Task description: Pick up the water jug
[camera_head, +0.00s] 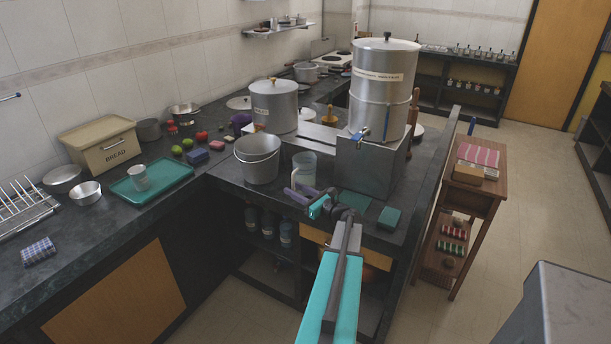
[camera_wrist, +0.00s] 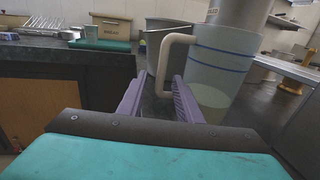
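The water jug (camera_head: 303,172) is a translucent pale jug standing upright on the dark counter, right of a steel bucket and in front of a steel canister. In the wrist view the jug (camera_wrist: 225,62) shows blue bands, a cream handle (camera_wrist: 176,40) facing my gripper, and some pale content low down. My gripper (camera_head: 309,190) is open, its purple fingers close to the jug. In the wrist view the handle's upright bar appears between the fingertips (camera_wrist: 157,84). The right finger covers part of the lower handle. I cannot tell whether either finger touches it.
The steel bucket (camera_head: 258,158) stands close left of the jug. A large steel urn with a tap (camera_head: 382,88) sits on a metal box (camera_head: 370,166) to the right. A lidded canister (camera_head: 274,106) stands behind.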

